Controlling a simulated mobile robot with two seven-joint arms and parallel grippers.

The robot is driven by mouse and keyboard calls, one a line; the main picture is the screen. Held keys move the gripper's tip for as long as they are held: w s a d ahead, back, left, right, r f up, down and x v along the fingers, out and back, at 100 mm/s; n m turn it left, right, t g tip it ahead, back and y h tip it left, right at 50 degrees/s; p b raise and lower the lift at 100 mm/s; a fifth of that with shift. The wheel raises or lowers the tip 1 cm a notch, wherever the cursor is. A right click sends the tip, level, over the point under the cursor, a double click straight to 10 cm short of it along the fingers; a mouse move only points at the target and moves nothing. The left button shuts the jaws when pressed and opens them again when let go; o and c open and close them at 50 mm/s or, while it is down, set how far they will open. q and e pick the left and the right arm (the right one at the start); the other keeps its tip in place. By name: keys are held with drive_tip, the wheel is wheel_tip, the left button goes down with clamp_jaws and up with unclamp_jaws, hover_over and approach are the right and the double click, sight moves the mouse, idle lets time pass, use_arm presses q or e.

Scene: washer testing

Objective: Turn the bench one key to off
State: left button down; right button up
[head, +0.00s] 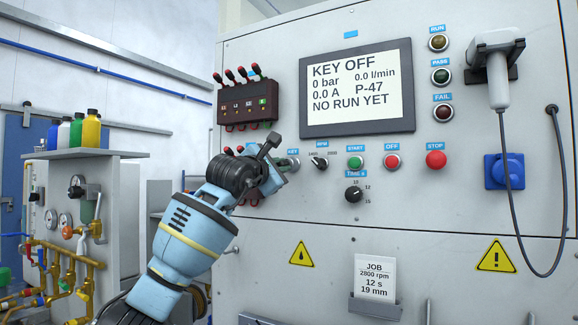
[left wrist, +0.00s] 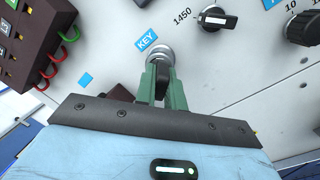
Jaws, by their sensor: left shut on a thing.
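The bench key switch (left wrist: 160,52) sits under a blue KEY label in the left wrist view. In the head view its round face (head: 294,163) shows just past my left gripper (head: 283,165), which partly hides it. In the left wrist view my left gripper (left wrist: 162,82) has its two green fingers closed on the dark key (left wrist: 163,86), right at the switch. The fingers hide most of the key, so its exact angle is hard to tell. The display (head: 356,88) reads KEY OFF, 0 bar, 0.0 A and NO RUN YET. My right gripper is not in view.
An rpm knob (head: 319,162), a green START button (head: 355,163), a red OFF button (head: 392,161) and a STOP button (head: 436,160) line the panel to the right. A dark terminal block (head: 246,104) with cables is above the gripper. A job card (head: 375,278) hangs below.

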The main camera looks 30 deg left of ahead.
use_arm(q)
drive_tip(key=shift+d+n+y, duration=0.1)
drive_tip(key=shift+n+y, duration=0.2)
drive_tip(key=shift+n, duration=1.8)
drive_tip(key=shift+n, duration=1)
drive_tip(key=shift+n+y, duration=0.3)
drive_tip(key=shift+n, duration=0.7)
drive_tip(key=shift+r, duration=0.1)
drive_tip(key=n, duration=0.3)
drive_tip(key=shift+d+n+g+y, duration=0.1)
drive_tip(key=shift+n+g+y, duration=0.2)
drive_tip(key=shift+n+g, duration=0.1)
drive_tip(key=c, duration=1.4)
unclamp_jaws()
